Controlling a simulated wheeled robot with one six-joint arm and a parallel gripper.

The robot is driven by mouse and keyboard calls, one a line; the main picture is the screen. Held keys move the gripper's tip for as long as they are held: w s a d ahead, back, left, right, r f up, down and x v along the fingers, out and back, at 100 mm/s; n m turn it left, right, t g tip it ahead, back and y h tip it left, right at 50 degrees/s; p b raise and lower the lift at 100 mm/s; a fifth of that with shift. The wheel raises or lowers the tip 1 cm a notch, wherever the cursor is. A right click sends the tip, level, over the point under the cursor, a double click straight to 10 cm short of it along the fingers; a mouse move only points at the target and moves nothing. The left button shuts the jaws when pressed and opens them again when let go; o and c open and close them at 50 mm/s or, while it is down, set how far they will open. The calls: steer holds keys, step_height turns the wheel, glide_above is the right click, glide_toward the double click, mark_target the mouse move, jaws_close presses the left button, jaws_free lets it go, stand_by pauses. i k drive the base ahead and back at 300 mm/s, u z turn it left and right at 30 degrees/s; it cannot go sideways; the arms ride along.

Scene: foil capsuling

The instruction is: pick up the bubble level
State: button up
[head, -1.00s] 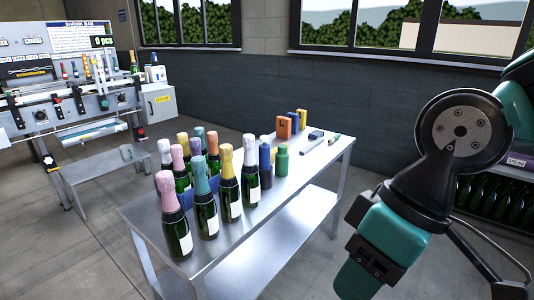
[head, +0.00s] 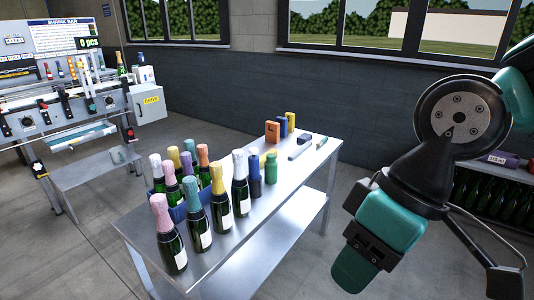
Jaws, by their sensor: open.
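I cannot single out the bubble level with certainty. A small grey-blue bar (head: 299,152) and a thin green-tipped item (head: 321,142) lie on the far right part of the metal table (head: 262,225), too small to identify. My gripper (head: 428,278) is at the lower right, close to the camera, in front of and to the right of the table. It is open, holds nothing that I can see, and is well apart from the items on the table.
Several foil-topped bottles (head: 197,226) crowd the table's near left part. A capsuling machine (head: 60,110) is at the left.

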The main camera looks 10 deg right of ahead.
mark_target(263, 159)
steer(key=z, duration=0.25)
steer(key=i, duration=2.45)
steer(key=u, duration=0.65)
